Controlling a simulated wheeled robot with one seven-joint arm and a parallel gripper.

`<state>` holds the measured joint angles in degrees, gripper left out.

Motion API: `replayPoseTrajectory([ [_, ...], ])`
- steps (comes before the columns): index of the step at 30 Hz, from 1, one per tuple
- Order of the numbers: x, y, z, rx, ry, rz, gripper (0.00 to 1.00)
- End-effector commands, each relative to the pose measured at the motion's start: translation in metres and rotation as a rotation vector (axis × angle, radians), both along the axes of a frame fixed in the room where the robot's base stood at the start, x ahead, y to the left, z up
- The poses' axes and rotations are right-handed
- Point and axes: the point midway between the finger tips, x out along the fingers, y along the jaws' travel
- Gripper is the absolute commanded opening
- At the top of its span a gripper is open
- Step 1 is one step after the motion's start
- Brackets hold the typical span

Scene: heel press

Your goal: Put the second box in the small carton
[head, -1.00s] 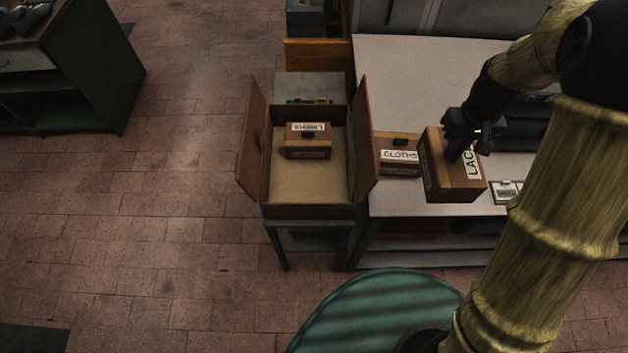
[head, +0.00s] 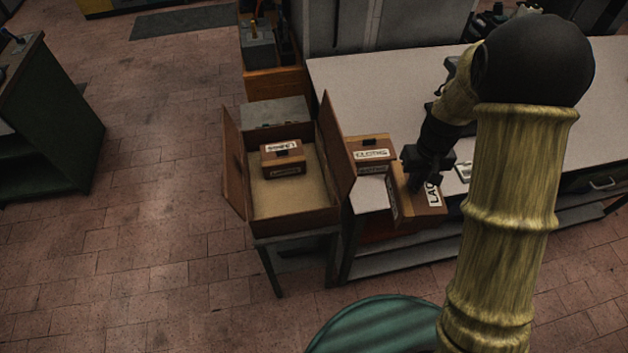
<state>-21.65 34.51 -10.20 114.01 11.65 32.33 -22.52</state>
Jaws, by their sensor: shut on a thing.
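My gripper (head: 414,184) is shut on a brown box labelled "LAC..." (head: 407,203); part of its label is hidden. The held box is tilted in the picture and sits near the table's front edge, right of the carton; I cannot tell whether it touches the table. The open carton (head: 297,221) stands on a small stand with its side flaps raised. One small brown box (head: 281,164) with a white label lies inside, toward the back. A brown box labelled "CLOTHS" (head: 370,141) stands on the table between the carton's right flap and the held box.
The carton's right flap (head: 337,155) stands up between the carton and the table boxes. The light table top (head: 400,80) is mostly clear behind. A small white card (head: 463,172) lies right of my gripper. The carton's front floor is bare.

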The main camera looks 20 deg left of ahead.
Motion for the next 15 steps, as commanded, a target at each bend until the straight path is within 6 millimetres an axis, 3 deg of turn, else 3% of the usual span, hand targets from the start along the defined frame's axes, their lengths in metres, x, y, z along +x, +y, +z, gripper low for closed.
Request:
replayPoseTrajectory([
  [11, 0.009, -0.038, -0.060, 0.002, 0.003, -0.160, 0.00],
  [15, 0.010, -0.058, -0.091, 0.002, 0.005, -0.240, 0.00],
])
